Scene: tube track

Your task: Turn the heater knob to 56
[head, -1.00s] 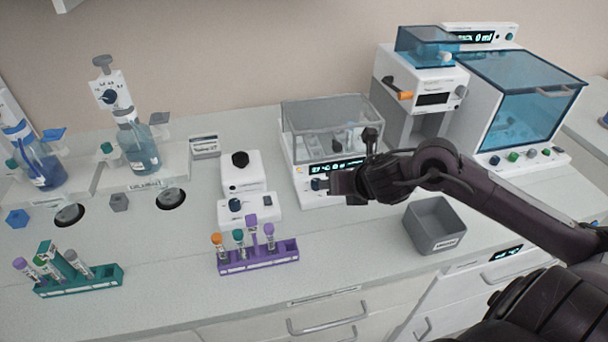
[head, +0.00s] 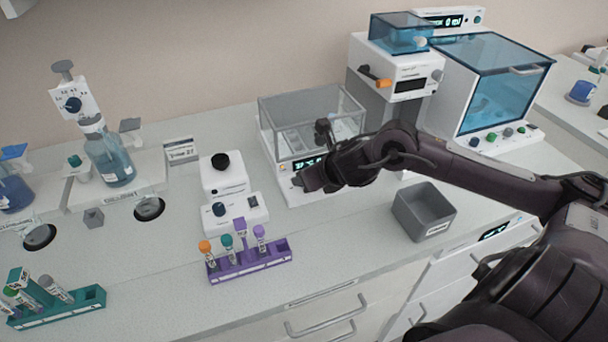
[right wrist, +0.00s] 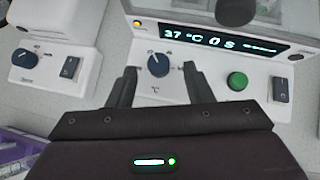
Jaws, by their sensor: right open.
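The heater (head: 285,185) is a white unit with a clear lidded box on top, at the middle of the bench in the head view. Its display (right wrist: 215,40) reads 37 °C and 0 S in the right wrist view. The dark blue heater knob (right wrist: 158,64) sits below the display, marked °C underneath. My right gripper (right wrist: 158,80) is open, with one finger on each side of the knob's near side; contact is not visible. In the head view the right gripper (head: 305,180) covers the knob. My left gripper is not in view.
A green button (right wrist: 237,81) and a black rocker switch (right wrist: 281,90) are right of the knob. A white mixer (head: 245,212) stands left of the heater. A purple tube rack (head: 250,262) is in front, and a grey bin (head: 424,212) is to the right.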

